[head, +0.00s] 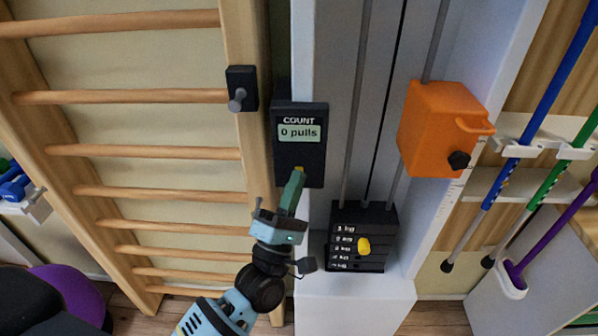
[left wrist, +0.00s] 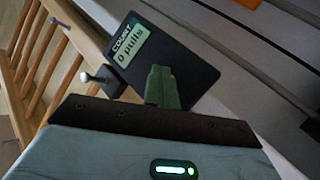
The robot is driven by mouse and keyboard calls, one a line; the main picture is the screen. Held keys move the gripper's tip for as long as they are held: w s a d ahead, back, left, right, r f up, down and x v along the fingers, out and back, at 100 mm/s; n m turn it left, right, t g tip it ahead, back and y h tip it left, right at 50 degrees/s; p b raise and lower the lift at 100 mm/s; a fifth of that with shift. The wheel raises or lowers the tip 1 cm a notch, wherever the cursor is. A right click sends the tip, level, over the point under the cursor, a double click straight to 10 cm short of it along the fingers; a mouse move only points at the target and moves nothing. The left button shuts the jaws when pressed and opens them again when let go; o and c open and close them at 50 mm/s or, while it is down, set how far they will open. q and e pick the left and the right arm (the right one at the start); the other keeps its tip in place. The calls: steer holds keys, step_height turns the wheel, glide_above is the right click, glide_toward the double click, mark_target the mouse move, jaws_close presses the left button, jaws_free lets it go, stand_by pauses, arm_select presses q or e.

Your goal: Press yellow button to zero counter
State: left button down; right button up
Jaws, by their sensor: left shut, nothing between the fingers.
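The dark counter box (head: 287,148) is fixed to the white upright of the pulley machine. Its display (head: 299,132) reads "COUNT 0 pulls". A small part of the yellow button (head: 299,169) shows on the lower face of the box, right at my left gripper's fingertips. My left gripper (head: 298,174) is shut and empty, its green fingers pointing up at the button; I cannot tell whether they touch it. In the left wrist view the counter box (left wrist: 190,60) also reads "0 pulls", and my shut fingers (left wrist: 160,75) hide the button. My right gripper is not in view.
Wooden wall bars (head: 150,152) stand at the left, with a black bracket (head: 242,88) on their post. A weight stack (head: 350,262) with a yellow pin knob (head: 364,245) is below right. An orange carriage (head: 435,130) and coloured poles (head: 540,100) are at the right.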

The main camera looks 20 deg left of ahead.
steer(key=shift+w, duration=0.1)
arm_select(q)
steer(key=shift+s+d, duration=0.25)
steer(key=shift+s, duration=0.6)
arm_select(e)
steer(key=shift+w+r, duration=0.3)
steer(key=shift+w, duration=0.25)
arm_select(q)
steer(key=shift+s, duration=0.1)
steer(key=s, duration=0.2)
steer(key=s+d+p, duration=0.1)
steer(key=s, duration=0.1)
steer(key=shift+s+d, duration=0.2)
steer(key=shift+s, duration=0.1)
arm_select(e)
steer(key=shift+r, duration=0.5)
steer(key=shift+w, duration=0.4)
